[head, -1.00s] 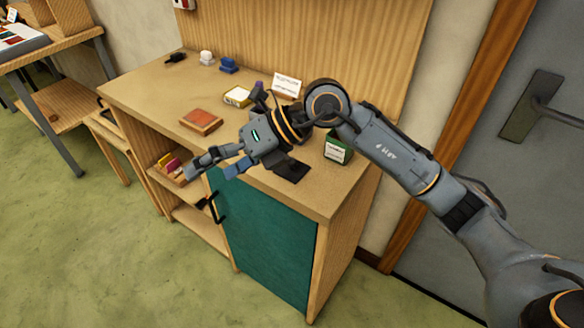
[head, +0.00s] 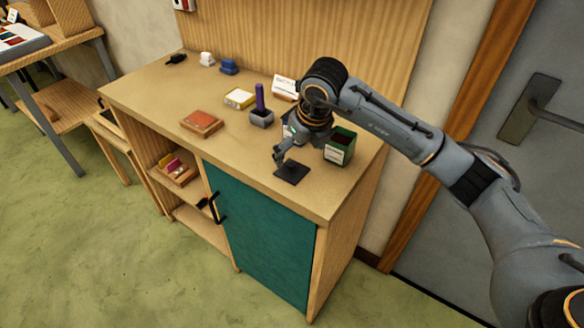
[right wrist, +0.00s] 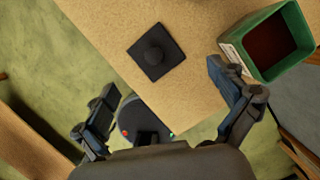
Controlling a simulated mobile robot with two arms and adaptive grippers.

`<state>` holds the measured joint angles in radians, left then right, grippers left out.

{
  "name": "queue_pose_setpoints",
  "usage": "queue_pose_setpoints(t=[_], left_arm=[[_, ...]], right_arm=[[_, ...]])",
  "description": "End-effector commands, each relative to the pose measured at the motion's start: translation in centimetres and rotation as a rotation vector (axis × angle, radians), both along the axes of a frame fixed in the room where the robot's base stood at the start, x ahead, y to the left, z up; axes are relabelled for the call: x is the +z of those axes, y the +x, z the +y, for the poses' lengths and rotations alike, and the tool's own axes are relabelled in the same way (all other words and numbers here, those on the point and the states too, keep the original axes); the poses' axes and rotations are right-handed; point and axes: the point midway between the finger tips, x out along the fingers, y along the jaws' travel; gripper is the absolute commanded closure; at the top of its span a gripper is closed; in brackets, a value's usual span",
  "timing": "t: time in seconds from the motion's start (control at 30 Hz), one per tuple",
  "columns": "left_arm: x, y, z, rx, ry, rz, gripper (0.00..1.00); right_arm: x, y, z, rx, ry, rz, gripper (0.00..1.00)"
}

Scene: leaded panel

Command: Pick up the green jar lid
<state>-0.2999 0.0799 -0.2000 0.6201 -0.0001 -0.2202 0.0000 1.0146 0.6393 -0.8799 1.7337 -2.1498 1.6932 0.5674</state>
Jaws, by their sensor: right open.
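The green jar (head: 340,146) is a square, open-topped container with a white label near the right end of the cabinet top. In the right wrist view the jar (right wrist: 268,45) shows a dark red inside. Its lid appears to be the dark, nearly black square plate (head: 291,172) lying flat in front of it; in the right wrist view the plate (right wrist: 143,65) has a round knob. My right gripper (head: 281,155) points down above the lid's back left side, open and empty. In the right wrist view the lid lies ahead, between the finger lines, not touched. My left gripper is not in view.
Left of the gripper stand a grey holder (head: 262,119) with a purple stick, a yellow box (head: 239,97) and an orange-brown block (head: 201,122). A white card (head: 286,88) stands behind. The wooden top (head: 245,155) is clear left of the lid.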

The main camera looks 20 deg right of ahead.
Motion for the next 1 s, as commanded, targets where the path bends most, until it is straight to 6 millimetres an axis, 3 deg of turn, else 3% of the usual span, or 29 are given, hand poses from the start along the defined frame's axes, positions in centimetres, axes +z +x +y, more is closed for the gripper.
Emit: queue_pose_setpoints(t=[0.17, 0.43, 0.73, 1.0], left_arm=[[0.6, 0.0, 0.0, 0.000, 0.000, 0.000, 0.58], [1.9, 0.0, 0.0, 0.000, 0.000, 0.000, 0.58], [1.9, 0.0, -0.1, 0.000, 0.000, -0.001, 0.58], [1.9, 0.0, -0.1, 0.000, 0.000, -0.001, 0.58]], right_arm=[[-1.1, 0.4, 0.2, 0.001, 0.000, 0.002, 0.03], [-4.7, 1.6, 0.9, 0.002, 0.001, 0.002, 0.03], [-5.3, 1.8, 0.8, 0.001, 0.000, -0.001, 0.03], [-5.3, 1.8, 0.8, 0.001, 0.000, -0.001, 0.56]])
